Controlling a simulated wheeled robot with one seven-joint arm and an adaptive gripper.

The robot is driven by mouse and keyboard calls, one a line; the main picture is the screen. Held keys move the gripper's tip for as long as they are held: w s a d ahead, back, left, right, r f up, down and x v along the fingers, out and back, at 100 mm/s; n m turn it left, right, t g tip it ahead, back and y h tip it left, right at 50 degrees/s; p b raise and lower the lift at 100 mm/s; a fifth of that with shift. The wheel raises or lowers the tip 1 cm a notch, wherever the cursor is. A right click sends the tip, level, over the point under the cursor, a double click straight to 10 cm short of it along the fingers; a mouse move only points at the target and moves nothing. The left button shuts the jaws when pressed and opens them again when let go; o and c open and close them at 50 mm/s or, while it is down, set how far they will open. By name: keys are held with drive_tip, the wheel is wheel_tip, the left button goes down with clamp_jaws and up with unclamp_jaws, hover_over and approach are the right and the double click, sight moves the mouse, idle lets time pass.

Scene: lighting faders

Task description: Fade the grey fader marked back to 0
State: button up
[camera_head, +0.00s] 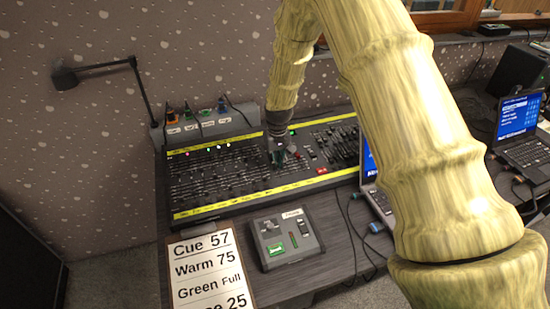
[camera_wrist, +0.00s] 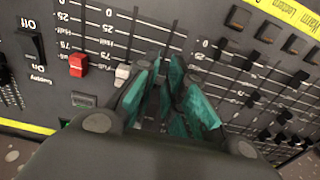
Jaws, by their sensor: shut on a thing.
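The lighting console (camera_head: 215,185), with rows of faders and yellow label strips, lies on the desk. My gripper (camera_head: 281,158) is down at the console's middle. In the wrist view its teal fingers (camera_wrist: 172,85) are closed over a fader slot, shut on a fader cap that the fingers hide; its colour and label cannot be read. A pale grey fader cap (camera_wrist: 122,73) is just left of the fingers, and a red fader cap (camera_wrist: 78,64) is further left. The scale beside the slots shows 0 towards the top and Full lower down.
Black faders (camera_wrist: 252,60) stand close on the right in the wrist view. A rocker switch (camera_wrist: 30,42) is at the left. A small grey box (camera_head: 287,236) and a cue sheet (camera_head: 209,268) lie in front of the console; a laptop (camera_head: 376,185) stands to its right.

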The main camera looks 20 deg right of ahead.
sight(280, 176)
drive_tip(key=shift+s+f+p, duration=0.2)
drive_tip(key=shift+s+p, duration=0.3)
drive_tip(key=shift+s, duration=1.7)
drive_tip(key=o, duration=0.4)
drive_tip(key=shift+d, duration=0.1)
drive_tip(key=shift+o, duration=0.2)
drive_tip(key=shift+r+p, duration=0.85)
drive_tip(key=shift+r, duration=0.4)
drive_tip(key=shift+r, duration=0.2)
wheel_tip(280, 176, up, 12)
drive_tip(key=s, duration=0.1)
drive_tip(key=shift+f, duration=0.25)
